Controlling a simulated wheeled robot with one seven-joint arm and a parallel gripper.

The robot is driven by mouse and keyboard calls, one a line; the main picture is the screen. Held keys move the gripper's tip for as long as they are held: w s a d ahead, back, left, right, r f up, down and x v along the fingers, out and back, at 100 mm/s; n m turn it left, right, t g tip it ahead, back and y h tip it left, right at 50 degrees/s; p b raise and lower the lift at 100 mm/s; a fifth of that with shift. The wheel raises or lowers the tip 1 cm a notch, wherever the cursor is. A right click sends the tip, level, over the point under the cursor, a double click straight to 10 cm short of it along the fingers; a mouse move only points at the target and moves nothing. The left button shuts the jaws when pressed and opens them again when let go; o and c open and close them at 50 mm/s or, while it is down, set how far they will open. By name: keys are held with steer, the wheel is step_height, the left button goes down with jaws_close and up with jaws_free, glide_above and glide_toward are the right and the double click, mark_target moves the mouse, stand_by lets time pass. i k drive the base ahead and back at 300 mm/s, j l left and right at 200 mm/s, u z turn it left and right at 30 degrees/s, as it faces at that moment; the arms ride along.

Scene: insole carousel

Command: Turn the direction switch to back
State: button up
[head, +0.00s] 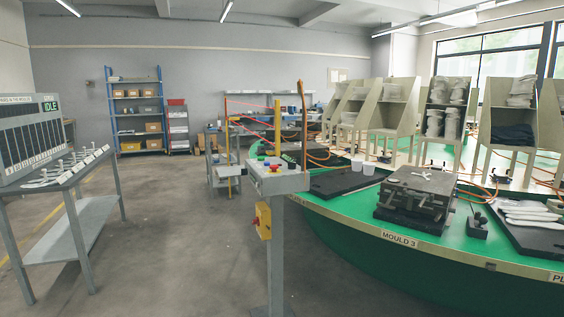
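A grey control box (279,182) stands on a post beside the round green table, near the middle of the head view. Its sloped top carries small controls, among them red and blue ones (273,167). They are too small to tell which is the direction switch or which way it points. A yellow box with a red knob (264,220) is fixed to the post below. My gripper is not in view.
The green table (345,213) fills the right side, with a metal mould (416,196), dark trays and white cups. A grey bench (75,178) with a board reading IDLE stands left. Bare floor (180,225) lies between bench and post. Shelves (137,112) stand behind.

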mark_target(291, 166)
steer(key=i+j, duration=0.1)
steer(key=i, duration=0.45)
steer(key=i+j+u, duration=0.1)
steer(key=i, duration=0.45)
steer(key=i+j+u, duration=0.1)
steer(key=j, duration=0.25)
steer(key=i+j, duration=0.2)
steer(key=i+j+u, duration=0.15)
steer(key=j, duration=0.3)
steer(key=i+j+u, duration=0.1)
steer(key=j, duration=0.25)
